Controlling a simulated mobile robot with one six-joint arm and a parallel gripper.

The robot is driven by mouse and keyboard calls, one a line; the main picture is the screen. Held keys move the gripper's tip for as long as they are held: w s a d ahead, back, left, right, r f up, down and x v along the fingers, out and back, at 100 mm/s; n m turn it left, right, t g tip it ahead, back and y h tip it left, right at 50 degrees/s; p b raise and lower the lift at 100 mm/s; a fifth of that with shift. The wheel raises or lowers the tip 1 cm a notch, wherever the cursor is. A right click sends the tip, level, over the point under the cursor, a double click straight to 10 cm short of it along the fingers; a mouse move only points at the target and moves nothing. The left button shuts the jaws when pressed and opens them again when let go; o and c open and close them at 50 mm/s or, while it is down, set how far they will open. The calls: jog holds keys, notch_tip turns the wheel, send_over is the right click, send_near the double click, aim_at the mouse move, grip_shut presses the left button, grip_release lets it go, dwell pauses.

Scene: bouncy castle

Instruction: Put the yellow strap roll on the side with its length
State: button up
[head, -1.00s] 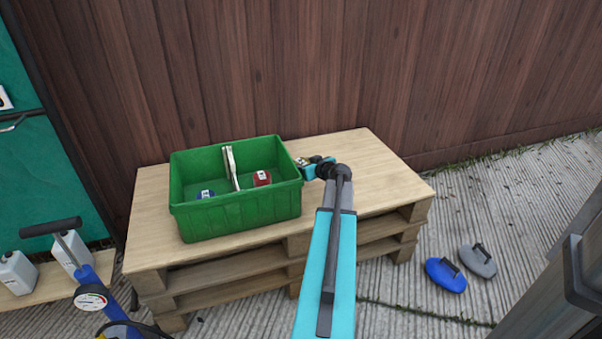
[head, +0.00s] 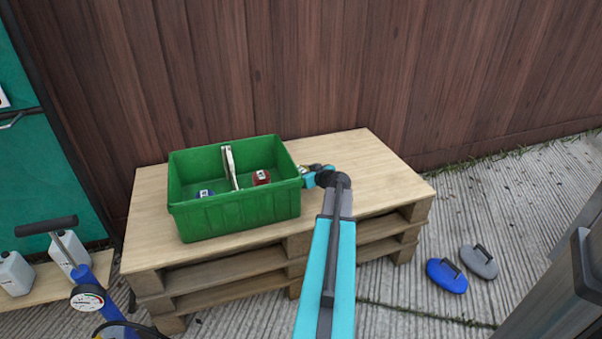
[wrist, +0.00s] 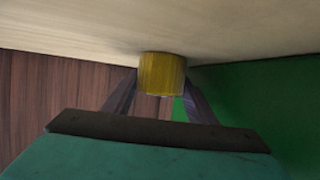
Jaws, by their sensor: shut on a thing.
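The yellow strap roll (wrist: 161,73) shows in the wrist view between my fingers, right by the pale tabletop. I cannot tell whether it touches the wood. My gripper (wrist: 161,88) is shut on it. In the head view my gripper (head: 305,178) is low, just right of the green crate (head: 235,217), and the yellow roll cannot be made out there. The crate has an upright pale divider (head: 230,167). A blue roll (head: 205,193) lies left of the divider and a red roll (head: 261,177) lies right of it. Any lengths on their labels are too small to read.
The crate stands on a pallet table (head: 370,165) against a wooden fence (head: 340,70). The tabletop right of my arm is clear. A blue pump (head: 95,285) stands at the lower left. Blue and grey handled discs (head: 446,275) lie on the ground at right.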

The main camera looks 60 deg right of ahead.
jog(key=o, duration=0.7)
jog(key=shift+o, duration=0.9)
jog(key=shift+r, duration=0.1)
jog(key=p+v, duration=0.2)
jog(key=v, duration=1)
